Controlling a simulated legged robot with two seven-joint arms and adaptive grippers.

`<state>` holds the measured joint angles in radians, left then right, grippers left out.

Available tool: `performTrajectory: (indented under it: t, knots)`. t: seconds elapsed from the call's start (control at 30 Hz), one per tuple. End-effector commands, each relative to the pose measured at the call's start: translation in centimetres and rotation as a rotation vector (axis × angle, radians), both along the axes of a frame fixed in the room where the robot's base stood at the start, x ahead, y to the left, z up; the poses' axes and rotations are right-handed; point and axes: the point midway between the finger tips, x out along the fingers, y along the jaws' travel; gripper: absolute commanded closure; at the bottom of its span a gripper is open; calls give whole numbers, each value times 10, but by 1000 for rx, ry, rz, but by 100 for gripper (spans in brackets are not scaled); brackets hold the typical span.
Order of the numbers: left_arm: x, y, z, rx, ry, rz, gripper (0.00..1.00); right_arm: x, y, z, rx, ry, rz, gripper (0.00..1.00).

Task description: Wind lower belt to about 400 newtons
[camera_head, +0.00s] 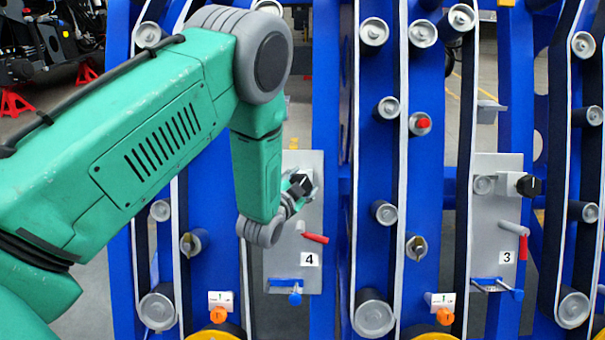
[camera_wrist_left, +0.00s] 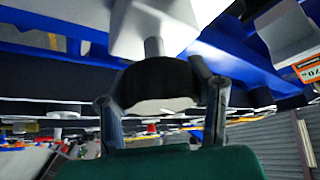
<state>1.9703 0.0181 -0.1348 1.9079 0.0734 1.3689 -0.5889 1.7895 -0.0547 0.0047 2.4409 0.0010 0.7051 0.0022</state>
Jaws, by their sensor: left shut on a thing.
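My left arm reaches across the head view from the left. Its gripper (camera_head: 304,190) is at the grey plate marked 4 (camera_head: 312,235), shut on a black knob (camera_head: 299,183). In the left wrist view the two fingers lie on either side of the black knob (camera_wrist_left: 158,82), which sits on a short grey shaft (camera_wrist_left: 154,47) under a pale block (camera_wrist_left: 150,25). Belts (camera_head: 403,150) with white edges run over grey rollers on the blue frame. I cannot tell which is the lower belt, and no tension reading is legible. My right gripper is out of view.
Below the knob a red-handled lever (camera_head: 314,238) and a blue clamp-like part (camera_head: 294,290) stick out of plate 4. A similar plate marked 3 (camera_head: 487,240) stands right, with its own black knob (camera_head: 528,186). Blue uprights (camera_head: 326,90) flank the work area.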

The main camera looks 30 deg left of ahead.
Motion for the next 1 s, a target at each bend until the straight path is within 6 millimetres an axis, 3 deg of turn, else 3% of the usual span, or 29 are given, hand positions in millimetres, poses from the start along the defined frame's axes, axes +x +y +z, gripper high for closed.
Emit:
performTrajectory:
  t: [0.3,0.9,0.93,0.97,1.0]
  knots:
    - [-1,-2,-4,108,75,-75,81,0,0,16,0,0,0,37]
    - [-2,-2,-6,134,94,-94,81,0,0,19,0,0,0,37]
    - [-2,-2,-6,134,94,-94,42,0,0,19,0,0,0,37]
    - [-2,-2,-6,134,93,-94,31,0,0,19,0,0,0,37]
    - [-2,-2,-5,134,92,-94,29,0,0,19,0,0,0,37]
